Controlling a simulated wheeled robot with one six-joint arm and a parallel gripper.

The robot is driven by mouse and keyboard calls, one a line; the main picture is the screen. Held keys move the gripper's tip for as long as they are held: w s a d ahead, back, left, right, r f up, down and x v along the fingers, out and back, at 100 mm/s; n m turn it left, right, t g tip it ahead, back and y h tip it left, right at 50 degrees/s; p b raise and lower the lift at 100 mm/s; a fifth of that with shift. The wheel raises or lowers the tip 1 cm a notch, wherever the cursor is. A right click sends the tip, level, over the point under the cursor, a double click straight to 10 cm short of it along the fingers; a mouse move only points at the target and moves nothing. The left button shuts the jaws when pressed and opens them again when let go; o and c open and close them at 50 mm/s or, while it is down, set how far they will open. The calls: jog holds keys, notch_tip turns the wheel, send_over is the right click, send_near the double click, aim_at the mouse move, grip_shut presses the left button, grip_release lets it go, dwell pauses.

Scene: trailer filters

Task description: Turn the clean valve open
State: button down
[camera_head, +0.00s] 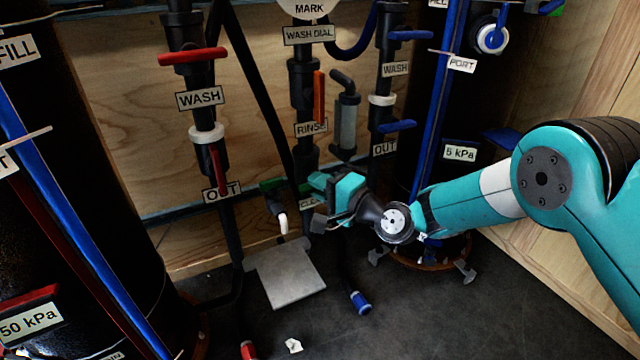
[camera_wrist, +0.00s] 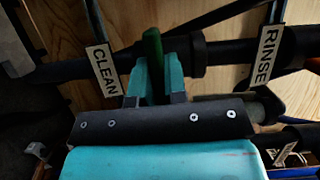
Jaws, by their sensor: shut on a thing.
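The clean valve's green handle (camera_wrist: 152,45) is between the two teal fingers of my gripper (camera_wrist: 158,78) in the wrist view, and the gripper is shut on it. The handle lies across the black pipe there. The CLEAN label (camera_wrist: 103,70) is left of the fingers. The CLEAN label is mostly hidden there by my gripper. The valve body is partly hidden by the fingers.
The RINSE valve's orange handle (camera_head: 319,97) is just above, with a RINSE label (camera_wrist: 268,52) to the right in the wrist view. Red WASH handles (camera_head: 193,57) stand at left, blue handles (camera_head: 397,126) at right. A grey plate (camera_head: 290,276) is below.

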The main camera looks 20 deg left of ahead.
jog(key=n+h+p, duration=0.1)
jog(key=n, duration=0.1)
jog(key=n+p, duration=0.1)
jog(key=p, duration=0.1)
jog(key=shift+r+n+h+p, duration=0.2)
jog(key=shift+n+h+p, duration=0.1)
jog(key=shift+n+h, duration=0.1)
jog(key=n+h+p, duration=0.1)
jog(key=n+p, duration=0.2)
jog(key=shift+t+h, duration=0.3)
jog(key=shift+h, duration=0.1)
jog(key=n+t+h+p, duration=0.1)
jog(key=n+p, duration=0.1)
jog(key=n, duration=0.1)
jog(key=shift+f+n+h, duration=0.1)
jog(key=shift+n+h, duration=0.2)
jog(key=shift+n+t+h+p, duration=0.4)
jog(key=shift+n+t+h, duration=0.35)
jog(key=shift+n, duration=0.55)
jog(key=shift+f, duration=0.1)
jog(key=c, duration=1.2)
grip_release()
jog(key=shift+o, duration=0.2)
